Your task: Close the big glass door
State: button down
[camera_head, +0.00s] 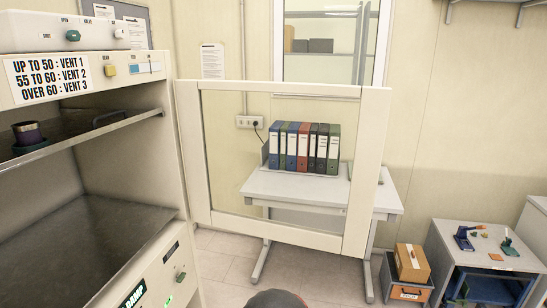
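The big glass door (372,150) has a cream frame around a clear pane. It stands open, swung out to the right from the right front edge of the cabinet (172,150). The cabinet fills the left side, and its inside is exposed. A dark cup (28,134) stands on its upper shelf (85,133). The lower compartment floor (80,245) looks bare. My gripper is not in view. Only a dark rounded piece, perhaps part of my arm, shows at the bottom edge, below the door.
Behind the glass, a light desk (290,188) holds a row of binders (303,147). At right, a cardboard box (412,262) sits on a grey crate beside a low cabinet (480,248) with small tools. Some tiled floor (225,265) is open below the door.

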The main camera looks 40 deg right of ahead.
aim_at(375, 104)
jog(key=l+u, duration=0.15)
jog(key=l, duration=0.3)
jog(key=l+u, duration=0.15)
jog(key=l, duration=0.3)
jog(key=k+l+u, duration=0.15)
jog(key=l, duration=0.3)
jog(key=l+u, duration=0.15)
jog(key=l, duration=0.3)
jog(key=k+l+u, duration=0.15)
jog(key=l, duration=0.3)
jog(key=k+l+u, duration=0.15)
jog(key=l, duration=0.25)
jog(key=k+l+u, duration=0.15)
jog(key=l, duration=0.25)
jog(key=k+l+u, duration=0.2)
jog(key=l, duration=0.2)
jog(key=k+l+u, duration=0.1)
jog(key=l, duration=0.35)
jog(key=l+u, duration=0.1)
jog(key=l, duration=0.4)
jog(key=k+l+u, duration=0.1)
jog(key=l, duration=0.35)
jog(key=k+l, duration=0.2)
jog(key=l, duration=0.25)
jog(key=u, duration=0.05)
